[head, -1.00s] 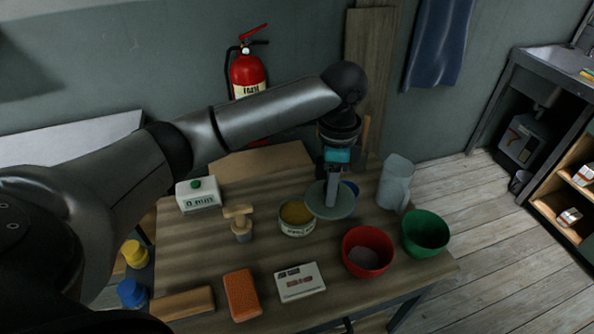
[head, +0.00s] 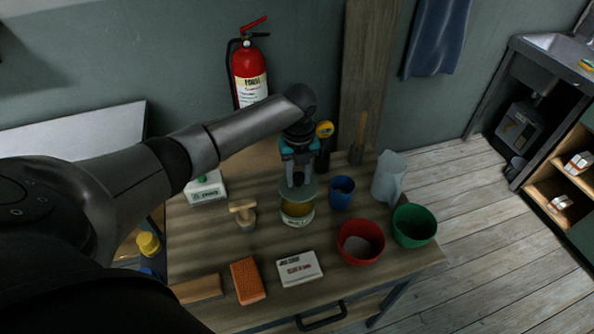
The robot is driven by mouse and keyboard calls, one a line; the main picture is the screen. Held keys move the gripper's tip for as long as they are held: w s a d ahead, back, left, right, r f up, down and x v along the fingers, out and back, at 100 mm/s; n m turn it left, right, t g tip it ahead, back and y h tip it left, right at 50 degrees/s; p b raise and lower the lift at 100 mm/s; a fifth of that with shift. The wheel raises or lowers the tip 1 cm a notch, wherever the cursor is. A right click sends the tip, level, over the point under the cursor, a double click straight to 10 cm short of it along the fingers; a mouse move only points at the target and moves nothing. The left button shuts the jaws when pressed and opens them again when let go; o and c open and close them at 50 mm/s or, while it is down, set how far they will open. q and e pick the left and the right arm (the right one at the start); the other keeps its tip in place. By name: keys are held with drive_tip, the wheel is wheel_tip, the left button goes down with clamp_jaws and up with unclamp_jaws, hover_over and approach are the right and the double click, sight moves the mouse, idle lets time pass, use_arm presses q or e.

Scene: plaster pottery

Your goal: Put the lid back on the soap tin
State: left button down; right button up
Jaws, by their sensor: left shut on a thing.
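The soap tin (head: 298,218) stands on the wooden table, a round pale tin with yellow-brown contents showing under the lid. The lid (head: 297,193), a grey-green disc, is over the tin's back part, tilted a little, with a gap at the front. My left gripper (head: 298,181) is shut on the lid from above. I cannot tell whether the lid touches the tin's rim. My right gripper is not in view.
A blue cup (head: 341,192) stands right of the tin, with a pale jug (head: 389,177) beyond. A red bowl (head: 361,242) and a green bowl (head: 414,226) are at right. A wooden-handled tool (head: 243,214) is close on the left. A box (head: 299,268) and orange sponge (head: 248,281) lie in front.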

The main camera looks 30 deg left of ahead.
sight(297, 186)
use_arm(q)
drive_tip(key=shift+a+f+m, duration=0.15)
drive_tip(key=shift+m, duration=0.15)
wheel_tip(297, 186, down, 4)
drive_tip(key=b, duration=0.5)
drive_tip(key=shift+f, duration=0.15)
drive_tip(key=shift+f+b, duration=0.45)
drive_tip(key=shift+f, duration=0.55)
drive_tip(key=shift+p, duration=0.5)
drive_tip(key=shift+f+p, duration=0.15)
drive_tip(key=shift+p, duration=0.15)
idle(1.3)
idle(0.3)
unclamp_jaws()
idle(0.5)
